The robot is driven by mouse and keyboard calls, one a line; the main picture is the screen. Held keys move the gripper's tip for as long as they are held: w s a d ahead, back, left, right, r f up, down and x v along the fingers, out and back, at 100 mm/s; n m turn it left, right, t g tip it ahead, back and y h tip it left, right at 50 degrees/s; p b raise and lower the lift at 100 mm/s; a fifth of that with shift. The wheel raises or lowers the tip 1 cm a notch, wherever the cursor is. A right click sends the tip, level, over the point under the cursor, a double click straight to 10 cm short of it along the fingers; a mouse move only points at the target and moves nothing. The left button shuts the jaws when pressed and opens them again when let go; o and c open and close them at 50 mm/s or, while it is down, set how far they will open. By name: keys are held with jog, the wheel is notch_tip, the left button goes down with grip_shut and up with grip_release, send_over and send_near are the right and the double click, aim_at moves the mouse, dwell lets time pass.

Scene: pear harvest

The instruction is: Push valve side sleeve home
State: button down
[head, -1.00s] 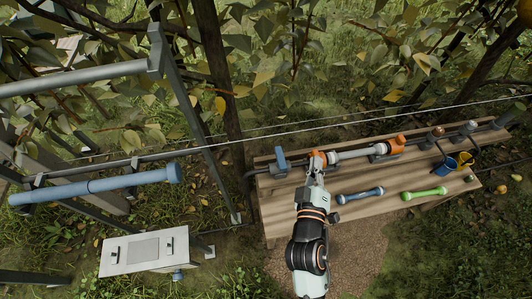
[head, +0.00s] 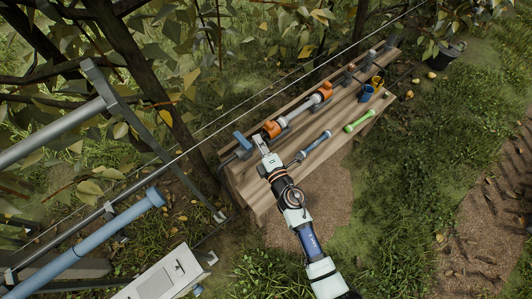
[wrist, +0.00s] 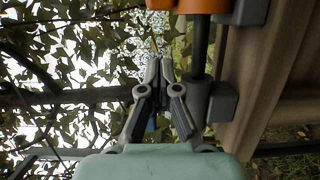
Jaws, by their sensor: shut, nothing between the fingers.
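A grey-white fitting (head: 300,110) lies in line along the back of the wooden bench, with an orange sleeve (head: 271,129) at its left end and another orange sleeve (head: 325,91) at its right. A blue valve-like part (head: 242,144) stands at the bench's left end. My gripper (head: 258,140) is between that blue part and the left orange sleeve. In the wrist view my gripper (wrist: 158,62) is shut and empty, beside a dark pipe (wrist: 201,45). An orange sleeve (wrist: 237,10) is at the top of that view, apart from the fingertips. How far it is seated cannot be told.
A grey holder (wrist: 212,102) carries the dark pipe close right of my fingers. A blue-grey tool (head: 314,146), a green tool (head: 358,121), a blue cup (head: 366,93) and a yellow cup (head: 377,82) are on the bench (head: 290,170). A wire passes over it.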

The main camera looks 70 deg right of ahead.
aim_at(275, 130)
jog(key=shift+s+d, duration=0.3)
jog(key=shift+d, duration=0.75)
jog(key=shift+s+d, duration=0.25)
jog(key=shift+d, duration=0.75)
jog(key=s+d, duration=0.1)
jog(key=d, duration=0.1)
jog(key=s+d+p, duration=0.1)
jog(key=shift+d, duration=0.35)
jog(key=shift+a, duration=0.1)
